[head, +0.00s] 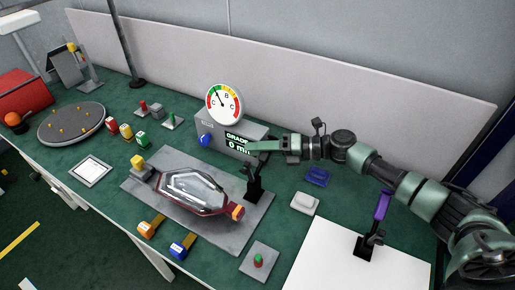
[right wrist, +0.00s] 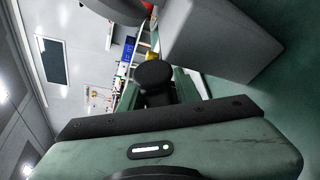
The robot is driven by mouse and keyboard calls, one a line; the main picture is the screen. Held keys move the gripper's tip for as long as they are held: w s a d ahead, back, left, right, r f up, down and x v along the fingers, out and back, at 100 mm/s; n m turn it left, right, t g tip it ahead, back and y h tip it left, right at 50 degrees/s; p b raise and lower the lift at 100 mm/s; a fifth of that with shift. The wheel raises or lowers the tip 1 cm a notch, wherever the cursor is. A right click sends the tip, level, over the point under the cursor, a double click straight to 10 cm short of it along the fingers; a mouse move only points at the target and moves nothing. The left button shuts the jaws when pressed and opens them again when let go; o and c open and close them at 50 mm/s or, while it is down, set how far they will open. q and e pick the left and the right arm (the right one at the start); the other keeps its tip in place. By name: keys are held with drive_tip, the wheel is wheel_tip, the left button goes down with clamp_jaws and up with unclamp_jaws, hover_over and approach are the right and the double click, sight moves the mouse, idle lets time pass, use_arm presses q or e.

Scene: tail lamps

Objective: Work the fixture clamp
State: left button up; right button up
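The fixture clamp (head: 255,190) is black and stands at the right end of a grey base plate (head: 233,236). A clear and red tail lamp (head: 195,188) lies on this plate, left of the clamp. My right gripper (head: 258,147) reaches in from the right, just above the clamp's upper part. Contact and finger gap are unclear in the head view. In the right wrist view a dark rounded piece (right wrist: 153,75) shows beyond the gripper body; I cannot tell what it is. My left gripper is not in view.
A grey gauge box (head: 222,140) with a round dial (head: 224,104) stands close behind my right gripper. A second black clamp with a purple handle (head: 382,206) stands on a white panel (head: 325,255). A red-green button box (head: 259,262) sits at the front.

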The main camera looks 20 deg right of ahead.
clamp_jaws()
idle(1.3)
